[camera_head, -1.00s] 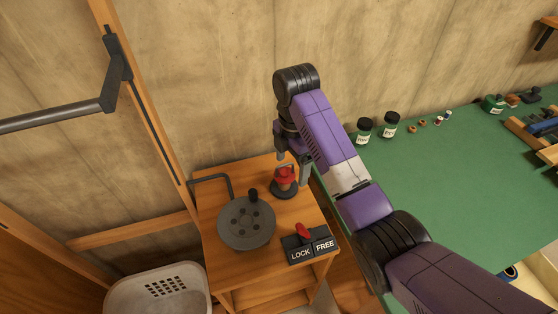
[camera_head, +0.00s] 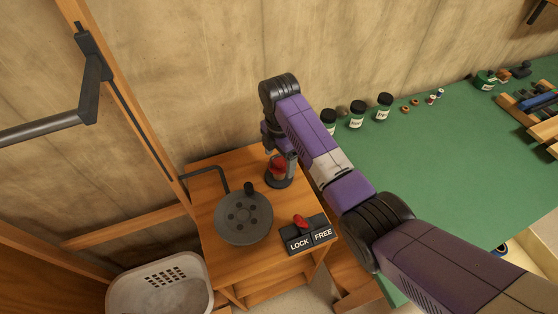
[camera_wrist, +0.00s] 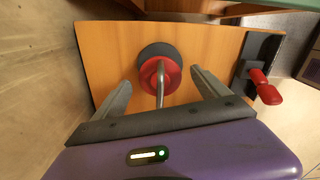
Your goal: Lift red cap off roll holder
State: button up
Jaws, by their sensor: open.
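The red cap (camera_head: 277,164) sits on the dark roll holder (camera_head: 279,182) at the back right of the small wooden stand. In the wrist view the red cap (camera_wrist: 159,76) shows as a disc with a pale upright rod or handle on it, above the dark round holder base (camera_wrist: 158,52). My gripper (camera_wrist: 162,88) is open, with one finger on each side of the cap and visible gaps between. In the head view my gripper (camera_head: 280,156) is directly over the cap and partly hides it.
The wooden stand (camera_head: 213,270) also bears a grey disc with a crank knob (camera_head: 244,217) and a LOCK/FREE plate (camera_head: 310,236) with a red lever (camera_head: 300,221). A pale basket (camera_head: 160,285) stands at left. The green bench (camera_head: 440,150) with several jars lies right.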

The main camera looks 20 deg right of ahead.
jog(key=shift+f, duration=0.15)
jog(key=c, duration=1.4)
jog(key=shift+r, duration=0.8)
jog(key=shift+r+p, duration=2.05)
jog(key=shift+r, duration=7.15)
